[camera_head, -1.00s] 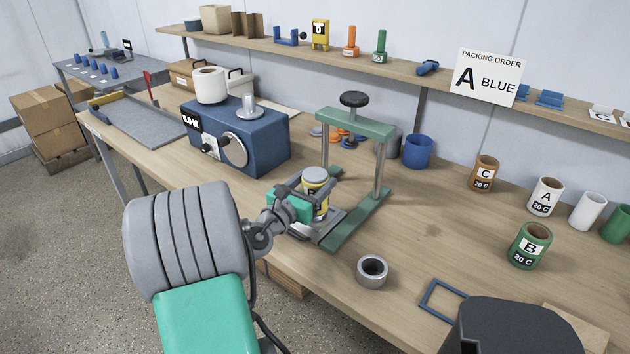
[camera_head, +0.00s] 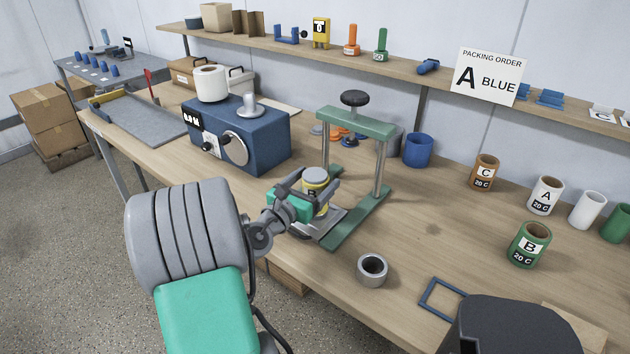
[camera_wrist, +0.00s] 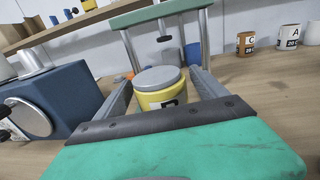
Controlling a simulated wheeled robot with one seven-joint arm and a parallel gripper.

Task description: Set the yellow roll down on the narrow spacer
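The yellow roll (camera_head: 315,185), with a grey top and a dark letter label, stands upright inside the green press frame (camera_head: 365,215), over its metal base plate. It also shows in the wrist view (camera_wrist: 155,99). My gripper (camera_head: 319,177) reaches in from the left, its fingers on either side of the roll. They appear spread, with slim gaps beside the roll in the wrist view (camera_wrist: 161,76). The roll's underside is hidden, so I cannot tell whether a narrow spacer is under it. A short grey ring (camera_head: 372,269) stands on the bench in front of the press.
The press's crossbar and dark knob (camera_head: 354,98) are above the roll, with posts close by. A blue machine (camera_head: 240,140) stands left. A blue cup (camera_head: 418,150) and labelled rolls, including a green one (camera_head: 528,246), stand right. A blue square frame (camera_head: 441,298) lies near the front edge.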

